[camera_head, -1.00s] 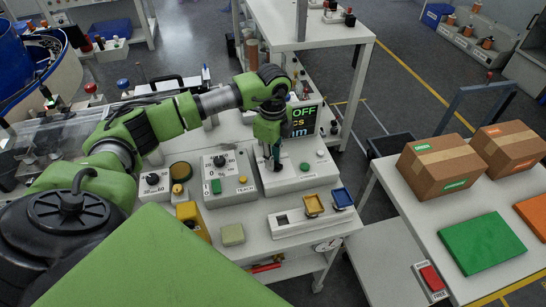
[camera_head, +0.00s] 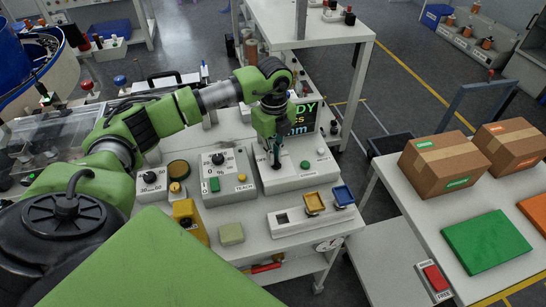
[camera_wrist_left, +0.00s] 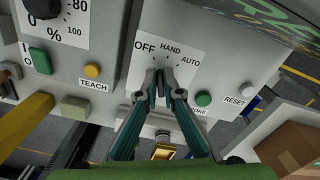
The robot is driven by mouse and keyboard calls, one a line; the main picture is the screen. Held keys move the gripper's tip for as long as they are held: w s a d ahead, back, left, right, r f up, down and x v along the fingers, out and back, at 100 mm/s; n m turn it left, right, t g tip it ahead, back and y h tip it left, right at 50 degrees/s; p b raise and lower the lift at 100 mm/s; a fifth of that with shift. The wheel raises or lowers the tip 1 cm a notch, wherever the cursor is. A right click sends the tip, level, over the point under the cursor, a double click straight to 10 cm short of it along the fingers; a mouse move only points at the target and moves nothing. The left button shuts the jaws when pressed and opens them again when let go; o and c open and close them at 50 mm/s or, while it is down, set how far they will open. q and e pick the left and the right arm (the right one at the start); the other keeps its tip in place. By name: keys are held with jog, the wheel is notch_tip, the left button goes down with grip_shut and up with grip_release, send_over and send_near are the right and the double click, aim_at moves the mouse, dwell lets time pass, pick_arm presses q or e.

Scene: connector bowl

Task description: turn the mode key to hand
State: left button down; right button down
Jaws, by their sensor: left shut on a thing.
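My left gripper (camera_head: 276,163) reaches down to the right-hand control box (camera_head: 300,179). In the left wrist view its fingertips (camera_wrist_left: 163,80) are closed together on the mode key, at the lower middle of the white dial plate (camera_wrist_left: 187,58). The plate reads OFF at left, HAND at the top middle and AUTO at right. The key is mostly hidden between the fingertips, so its exact angle is hard to tell; the fingertips point roughly toward HAND. The screen (camera_head: 308,118) behind shows green text ending in "DY", partly covered by my arm. My right gripper is out of view.
Beside the key are a green button (camera_wrist_left: 203,99) and a RESET button (camera_wrist_left: 233,105). To the left stands a TEACH box (camera_head: 229,178) with a dial. A yellow and a blue tray lie in front. A right table holds cardboard boxes (camera_head: 444,160).

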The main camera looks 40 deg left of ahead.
pick_arm(q)
jog(key=shift+w+d+m+b, duration=0.15)
jog(key=shift+m+b, duration=0.2)
jog(key=shift+m, duration=0.7)
jog(key=shift+w+a+m+b, duration=0.1)
jog(key=shift+m+b, duration=0.25)
jog(key=shift+m, duration=0.7)
jog(key=c, duration=2.2)
grip_release()
jog(key=shift+r, duration=0.1)
notch_tip(320, 180, up, 12)
jog(key=shift+f, duration=0.1)
